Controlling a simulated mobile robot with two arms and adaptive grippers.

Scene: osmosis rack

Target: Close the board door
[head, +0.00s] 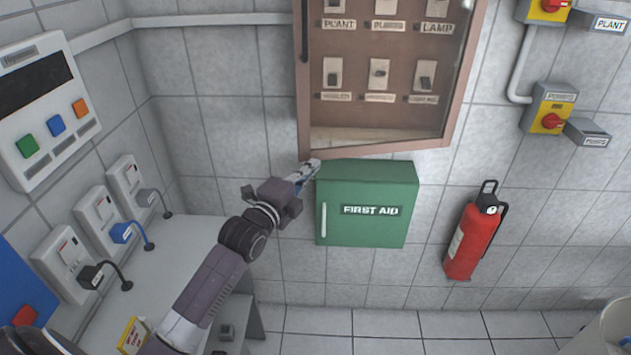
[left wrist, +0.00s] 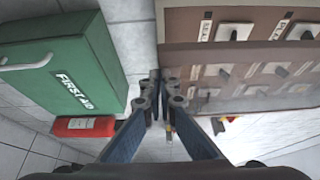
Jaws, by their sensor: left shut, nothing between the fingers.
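The board (head: 375,70) is a brown wall cabinet with labelled switches, at the top middle of the head view. Its door (head: 382,151) has a brown frame and a clear pane, with a dark handle (head: 304,35) on the left side. The door lies in front of the switches and looks ajar; how wide the gap is, I cannot tell. My left gripper (head: 311,167) is shut and empty at the door's lower left corner; contact is unclear. In the left wrist view its fingertips (left wrist: 163,98) are beside the door pane (left wrist: 240,75).
A green first aid box (head: 365,205) hangs right under the board, close to my left gripper. A red fire extinguisher (head: 475,235) and yellow switch boxes (head: 549,108) are on the wall at right. A grey bench (head: 180,255) is at left. Wall between is bare.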

